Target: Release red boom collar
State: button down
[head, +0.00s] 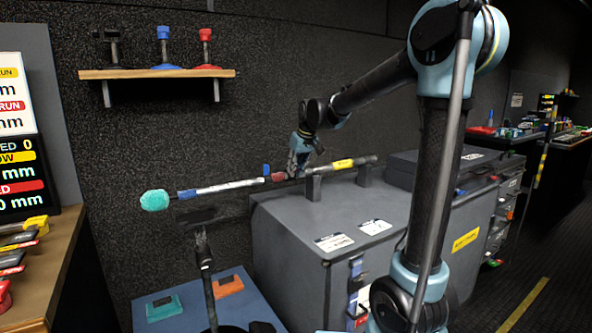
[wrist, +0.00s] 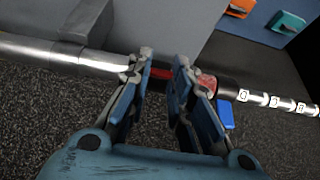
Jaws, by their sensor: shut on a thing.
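The red collar (head: 278,177) sits on the pole left of the supports, beside a blue piece (head: 266,170). My gripper (head: 293,172) reaches down to the pole at the collar. In the wrist view my gripper (wrist: 163,60) is shut on the red collar (wrist: 206,84), whose middle the fingers partly hide. The blue piece (wrist: 226,114) shows right of the fingers.
The grey case (head: 350,222) stands below the pole. A blue-topped table (head: 190,312) holds an orange pad (head: 228,286) and a teal pad (head: 163,307). A thin black stand (head: 205,262) rises in front. A wooden shelf (head: 158,73) with black, blue and red items hangs above.

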jog(key=shift+s+d+f+t+y, duration=0.3)
jog(key=shift+f+t+y, duration=0.2)
jog(key=shift+t, duration=0.2)
jog(key=shift+r, duration=0.1)
jog(key=c, duration=1.4)
grip_release()
jog(key=shift+c, duration=0.2)
jog(key=v, duration=1.1)
jog(key=shift+s+d+r, duration=0.15)
jog(key=shift+d+r, duration=0.05)
jog(key=shift+r, duration=0.1)
